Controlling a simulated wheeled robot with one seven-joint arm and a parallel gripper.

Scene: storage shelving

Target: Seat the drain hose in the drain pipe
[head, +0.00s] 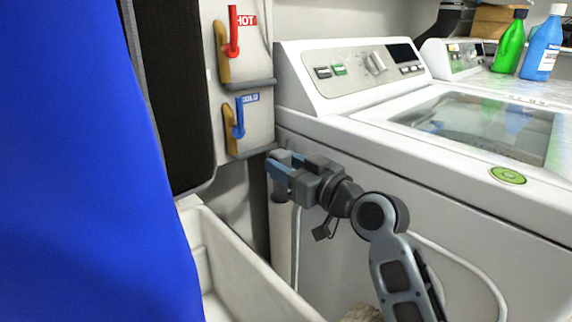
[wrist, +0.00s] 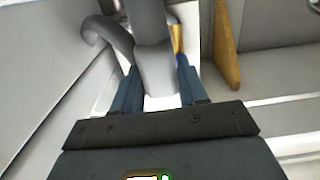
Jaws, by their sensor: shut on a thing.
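My gripper (head: 283,168) is beside the washer's left side, in front of the wall corner. Its blue fingers are closed around the grey drain hose, and the wrist view shows the fingers (wrist: 157,76) on either side of it. The hose (wrist: 150,35) bends over in a hook at the upper left of that view. In the head view a short dark part of the hose (head: 279,190) shows below the fingers. The pale upright drain pipe (head: 283,240) stands directly below it. The pipe's mouth is hard to make out, so I cannot tell whether the hose end is inside it.
The white washer (head: 430,205) stands close on the right. A pale utility sink (head: 240,270) is at the lower left. Red hot (head: 233,35) and blue cold (head: 239,118) taps are on the wall. A large blue surface (head: 80,180) blocks the left.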

